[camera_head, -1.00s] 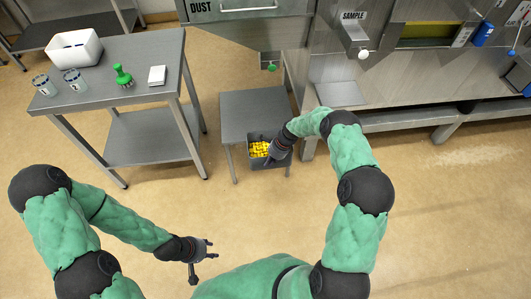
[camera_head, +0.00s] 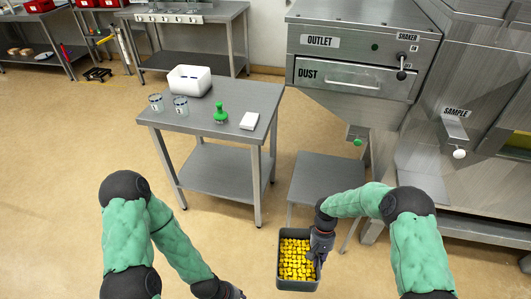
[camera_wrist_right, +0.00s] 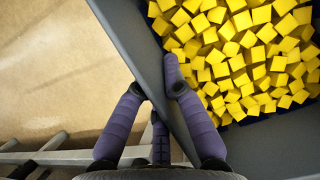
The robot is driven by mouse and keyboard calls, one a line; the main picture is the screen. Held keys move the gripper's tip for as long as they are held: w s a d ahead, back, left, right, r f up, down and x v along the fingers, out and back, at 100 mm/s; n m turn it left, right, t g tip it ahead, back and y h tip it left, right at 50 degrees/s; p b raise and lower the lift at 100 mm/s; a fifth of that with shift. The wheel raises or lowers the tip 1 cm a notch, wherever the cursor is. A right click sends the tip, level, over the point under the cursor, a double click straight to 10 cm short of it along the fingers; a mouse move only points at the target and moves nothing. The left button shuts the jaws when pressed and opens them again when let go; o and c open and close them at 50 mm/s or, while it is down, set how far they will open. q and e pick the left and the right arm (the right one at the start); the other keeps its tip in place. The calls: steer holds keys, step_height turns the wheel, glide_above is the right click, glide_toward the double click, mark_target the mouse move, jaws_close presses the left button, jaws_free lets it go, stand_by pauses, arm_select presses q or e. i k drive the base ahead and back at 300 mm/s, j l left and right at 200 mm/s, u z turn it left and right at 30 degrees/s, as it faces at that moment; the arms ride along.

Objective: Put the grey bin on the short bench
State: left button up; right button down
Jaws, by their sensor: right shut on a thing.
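The grey bin (camera_head: 297,286) is full of yellow cubes and is in front of the short bench (camera_head: 322,170), on my side of it. The short bench is a low grey metal table with a bare top. My right gripper (camera_head: 317,250) is shut on the bin's right wall. In the right wrist view my right gripper (camera_wrist_right: 168,90) has fingers on both sides of the bin's wall (camera_wrist_right: 125,35). My left gripper (camera_head: 232,292) is at the bottom edge, cut off, away from the bin. Whether the bin touches the floor is unclear.
A taller grey table (camera_head: 250,97) on the left holds a white tub (camera_head: 190,80), two glasses, a green-handled item (camera_head: 220,113) and a white block (camera_head: 250,121). The metal dryer housing (camera_head: 340,60) stands behind the short bench. Floor to the left is open.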

mark_target(247, 95)
steer(key=i+j+u, duration=0.3)
steer(key=i+j, duration=0.35)
steer(key=j, duration=0.3)
steer(key=i+j+u, duration=0.3)
steer(key=i+j, duration=0.4)
steer(key=j, duration=0.1)
